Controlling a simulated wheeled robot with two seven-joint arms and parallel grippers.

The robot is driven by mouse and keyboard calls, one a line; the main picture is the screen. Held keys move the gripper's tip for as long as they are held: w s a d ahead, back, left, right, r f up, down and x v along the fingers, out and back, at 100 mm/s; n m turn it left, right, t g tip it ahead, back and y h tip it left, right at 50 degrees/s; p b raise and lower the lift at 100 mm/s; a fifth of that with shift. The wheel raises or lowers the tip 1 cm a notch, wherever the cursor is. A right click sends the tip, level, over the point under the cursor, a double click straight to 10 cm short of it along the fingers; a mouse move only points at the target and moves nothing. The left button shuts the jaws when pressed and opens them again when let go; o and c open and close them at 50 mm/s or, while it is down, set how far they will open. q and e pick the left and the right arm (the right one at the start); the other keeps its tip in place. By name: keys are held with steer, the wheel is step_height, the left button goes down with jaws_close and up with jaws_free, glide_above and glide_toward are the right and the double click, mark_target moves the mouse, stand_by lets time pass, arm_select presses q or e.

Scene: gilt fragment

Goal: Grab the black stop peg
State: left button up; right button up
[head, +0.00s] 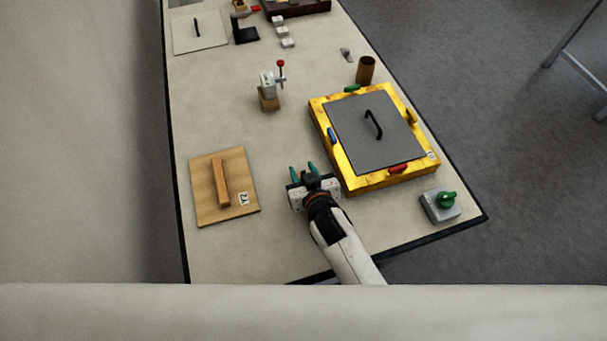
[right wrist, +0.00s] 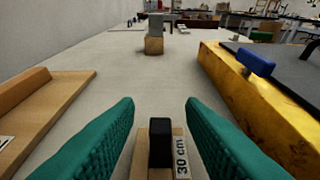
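The black stop peg (right wrist: 160,142) shows low in the right wrist view as a small upright black block. It stands on a light wooden piece (right wrist: 143,160) with a "30 cm" label. My right gripper (head: 303,169) is open, with its teal fingers pointing away from me over the table. In the right wrist view, the fingers (right wrist: 160,108) lie on either side of the peg, with a visible gap on both sides. In the head view the gripper largely hides the peg. My left gripper is not in view.
A yellow-framed box (head: 350,181) with a grey lid stands close right of the gripper. A wooden board (head: 240,181) with a raised bar lies left. A lever switch on a wooden block (head: 269,101) stands beyond. A green-knob box (head: 440,208) sits near the right edge.

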jaws_close()
steer(key=shift+r, duration=0.1)
